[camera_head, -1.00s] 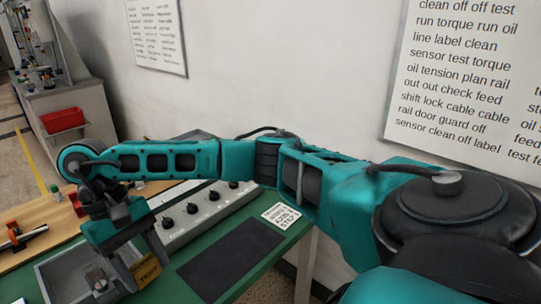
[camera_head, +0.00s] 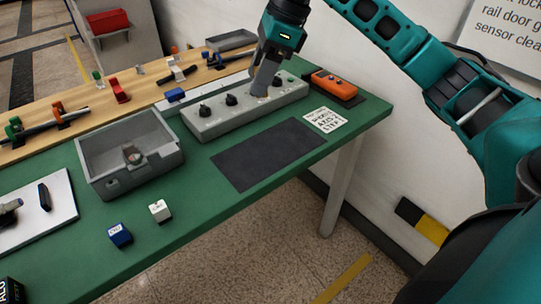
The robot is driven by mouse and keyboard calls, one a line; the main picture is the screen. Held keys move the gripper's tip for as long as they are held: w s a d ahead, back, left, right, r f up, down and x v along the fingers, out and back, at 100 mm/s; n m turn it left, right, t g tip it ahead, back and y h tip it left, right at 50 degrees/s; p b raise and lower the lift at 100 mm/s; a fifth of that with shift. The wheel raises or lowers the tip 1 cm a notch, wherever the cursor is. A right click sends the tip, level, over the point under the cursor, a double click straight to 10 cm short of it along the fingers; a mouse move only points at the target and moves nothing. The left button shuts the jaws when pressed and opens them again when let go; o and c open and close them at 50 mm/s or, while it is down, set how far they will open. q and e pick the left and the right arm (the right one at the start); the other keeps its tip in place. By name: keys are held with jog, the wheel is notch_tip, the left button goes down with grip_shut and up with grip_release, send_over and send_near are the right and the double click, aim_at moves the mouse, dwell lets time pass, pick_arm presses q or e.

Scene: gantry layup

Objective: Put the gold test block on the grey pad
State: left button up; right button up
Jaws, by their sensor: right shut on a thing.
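My right gripper (camera_head: 263,80) points down over the grey control box, its fingers close together in front of one of the knobs. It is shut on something. The gold test block does not show now; a second ago it showed at the fingers, so it is likely hidden by them. A dark grey pad (camera_head: 268,153) lies flat and empty on the green table, in front of the control box. A white label card (camera_head: 325,120) lies beside its right end. My left gripper is out of view.
The knobbed control box (camera_head: 218,120) stands behind the pad. A grey tray (camera_head: 99,180) is to its left. A white cube (camera_head: 160,210) and a blue cube (camera_head: 119,235) stand near the front edge. An orange device (camera_head: 334,82) lies at the back right.

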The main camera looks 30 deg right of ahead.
jog(key=d+r+m+t+h+b, duration=0.2)
jog(key=d+m+h+b, duration=0.3)
jog(key=m, duration=0.7)
jog(key=shift+y, duration=0.7)
jog(key=f, duration=0.4)
jog(key=f+b, duration=0.1)
jog(key=f, duration=0.4)
jog(key=f+b, duration=0.1)
jog(key=f, duration=0.3)
jog(key=shift+w+d+f, duration=0.35)
jog(key=shift+w, duration=0.05)
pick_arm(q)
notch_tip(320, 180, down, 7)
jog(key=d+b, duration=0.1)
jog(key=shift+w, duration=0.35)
pick_arm(e)
jog(key=shift+f, duration=2.55)
jog(key=shift+f, duration=0.15)
jog(key=o, duration=0.9)
jog(key=shift+f, duration=0.15)
jog(key=o, duration=0.4)
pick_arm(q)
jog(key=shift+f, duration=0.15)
pick_arm(e)
jog(key=shift+o, duration=0.2)
